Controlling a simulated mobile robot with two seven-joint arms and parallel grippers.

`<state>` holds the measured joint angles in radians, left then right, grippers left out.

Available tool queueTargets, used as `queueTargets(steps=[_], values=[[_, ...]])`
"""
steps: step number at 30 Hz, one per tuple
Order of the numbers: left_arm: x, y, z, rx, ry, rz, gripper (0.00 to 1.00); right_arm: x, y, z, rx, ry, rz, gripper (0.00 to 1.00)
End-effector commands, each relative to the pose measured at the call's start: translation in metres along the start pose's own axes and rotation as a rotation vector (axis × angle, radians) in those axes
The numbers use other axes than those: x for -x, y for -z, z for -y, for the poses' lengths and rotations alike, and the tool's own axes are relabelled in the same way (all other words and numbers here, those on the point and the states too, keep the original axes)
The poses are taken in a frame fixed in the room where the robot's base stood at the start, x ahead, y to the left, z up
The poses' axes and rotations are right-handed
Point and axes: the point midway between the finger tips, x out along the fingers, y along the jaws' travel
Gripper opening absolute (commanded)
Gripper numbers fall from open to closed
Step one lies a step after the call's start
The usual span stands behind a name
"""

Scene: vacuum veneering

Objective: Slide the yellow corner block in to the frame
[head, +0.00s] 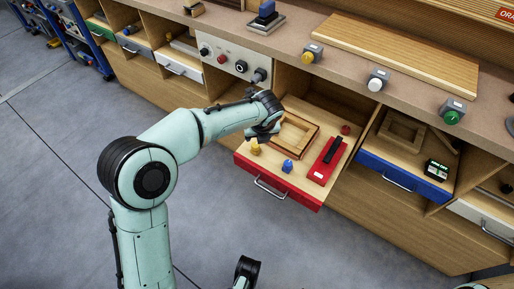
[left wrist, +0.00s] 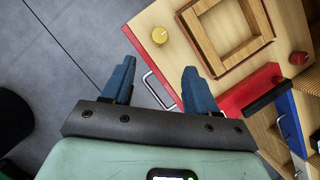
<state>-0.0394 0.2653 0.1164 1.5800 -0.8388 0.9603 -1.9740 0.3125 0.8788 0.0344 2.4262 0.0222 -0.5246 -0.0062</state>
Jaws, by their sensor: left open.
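The yellow corner block (head: 255,147) stands in the open red-fronted drawer, near its front left. It also shows in the left wrist view (left wrist: 159,35). The wooden frame (head: 296,134) lies flat in the drawer behind the block, and its corner shows in the left wrist view (left wrist: 228,42). The block is outside the frame. My left gripper (head: 265,134) is above the drawer's left part, close to the block and frame. In the left wrist view its blue fingers (left wrist: 155,82) are apart with nothing between them.
A blue block (head: 288,166), a red case with a black bar (head: 328,158) and a red knob (head: 346,129) share the drawer (head: 270,180). A blue-fronted drawer (head: 400,178) stands open to the right. The worktop with buttons is above; clear floor lies in front.

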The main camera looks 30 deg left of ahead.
Motion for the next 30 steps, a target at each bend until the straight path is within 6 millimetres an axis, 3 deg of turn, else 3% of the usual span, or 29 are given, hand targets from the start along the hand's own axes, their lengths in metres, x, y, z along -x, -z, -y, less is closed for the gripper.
queueTargets(steps=[18,24,30], values=[[-0.114,0.001,-0.001,-0.002,-0.004,-0.003,0.58,-0.035,0.053,-0.015,-0.013,-0.011,-0.149,0.38],[-0.129,0.001,-0.001,-0.002,-0.003,-0.002,0.58,-0.041,0.051,-0.02,-0.018,-0.019,-0.142,0.38],[-0.131,0.001,-0.001,-0.002,-0.002,-0.002,0.58,-0.041,0.051,-0.021,-0.019,-0.021,-0.141,0.38]])
